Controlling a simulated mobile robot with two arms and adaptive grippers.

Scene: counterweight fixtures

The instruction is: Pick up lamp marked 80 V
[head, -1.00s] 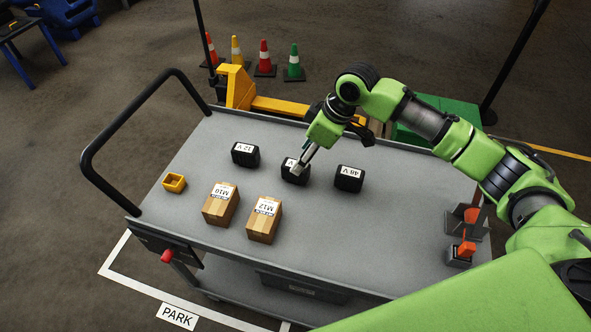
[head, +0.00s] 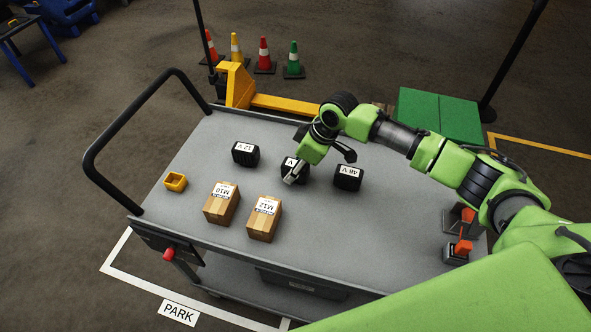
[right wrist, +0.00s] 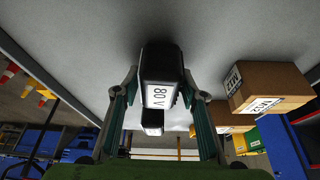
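The lamp marked 80 V is a black block (head: 289,162) with a white label, in the middle of the grey cart top, partly hidden by my right gripper. In the right wrist view the same lamp (right wrist: 161,80) shows its 80 V label between the two fingers. My right gripper (head: 293,180) is down at the lamp. Its fingers (right wrist: 160,82) are on either side of the lamp and look open, with narrow gaps. Similar black blocks marked 12 V (head: 245,153) and 48 V (head: 348,177) stand left and right of it. My left gripper is not in view.
Cardboard boxes marked M10 (head: 221,203) and M12 (head: 264,218) stand in front of the lamp. A small yellow open box (head: 175,182) is at the left. A grey fixture with orange parts (head: 458,250) is at the cart's right end. The front middle of the cart top (head: 340,250) is bare.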

